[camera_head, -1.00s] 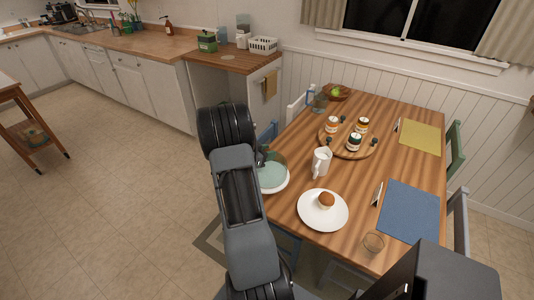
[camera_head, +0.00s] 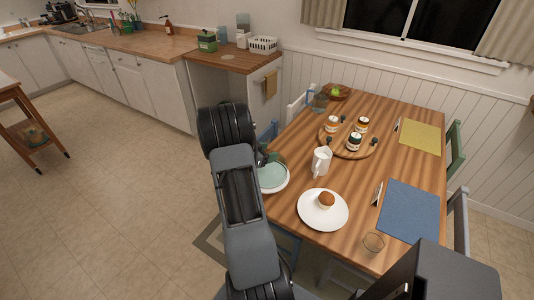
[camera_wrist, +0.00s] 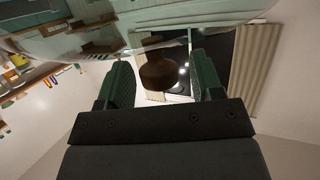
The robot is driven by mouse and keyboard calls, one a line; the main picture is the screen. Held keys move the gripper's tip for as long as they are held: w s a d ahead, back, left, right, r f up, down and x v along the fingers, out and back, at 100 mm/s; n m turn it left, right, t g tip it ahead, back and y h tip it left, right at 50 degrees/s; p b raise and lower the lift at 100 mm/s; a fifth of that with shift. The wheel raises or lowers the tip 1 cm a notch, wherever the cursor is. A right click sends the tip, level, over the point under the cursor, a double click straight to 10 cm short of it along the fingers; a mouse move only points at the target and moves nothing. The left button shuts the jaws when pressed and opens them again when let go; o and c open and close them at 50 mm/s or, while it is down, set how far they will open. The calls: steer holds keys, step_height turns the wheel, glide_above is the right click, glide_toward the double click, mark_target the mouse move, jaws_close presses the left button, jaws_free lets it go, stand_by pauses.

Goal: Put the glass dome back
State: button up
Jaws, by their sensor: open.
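The glass dome (camera_wrist: 140,45) is clear and hard to make out; its curved edge crosses the upper part of the wrist view. Its brown knob (camera_wrist: 158,74) sits between the two green-padded fingers of my gripper (camera_wrist: 160,85). The fingers are apart, with a visible gap on each side of the knob. In the head view a pale green round dish with a white rim (camera_head: 286,185) lies at the table's left edge, beside my arm. My gripper (camera_head: 264,155) is mostly hidden behind my arm there. I cannot tell from the head view exactly how the dome sits on the dish.
A blue mat (camera_head: 409,212) lies at right.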

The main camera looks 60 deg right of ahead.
steer(key=w+a+r+n+t+y+b, duration=0.1)
steer(key=w+a+r+n+t, duration=0.3)
steer(key=w+a+r+t, duration=0.4)
steer(key=w+a+r+n+t+y, duration=0.25)
steer(key=w+a+t, duration=0.25)
steer(key=w+a, duration=0.55)
steer(key=a+r+n+t+y, duration=0.4)
steer(key=a+n+y, duration=0.25)
steer(key=a, duration=0.75)
steer(key=s+a+n+g+y, duration=0.2)
steer(key=s+a+n+y, duration=0.3)
steer(key=a, duration=0.4)
steer(key=s+a+f+n+g, duration=0.1)
steer(key=s+n+g, duration=0.1)
steer(key=s, duration=0.5)
steer(key=s+a+f+n+g+h, duration=0.1)
steer(key=s+n+g, duration=0.1)
steer(key=s, duration=0.5)
steer(key=shift+s+f+g, duration=0.2)
steer(key=shift+f+g, duration=0.1)
steer(key=shift+g, duration=0.6)
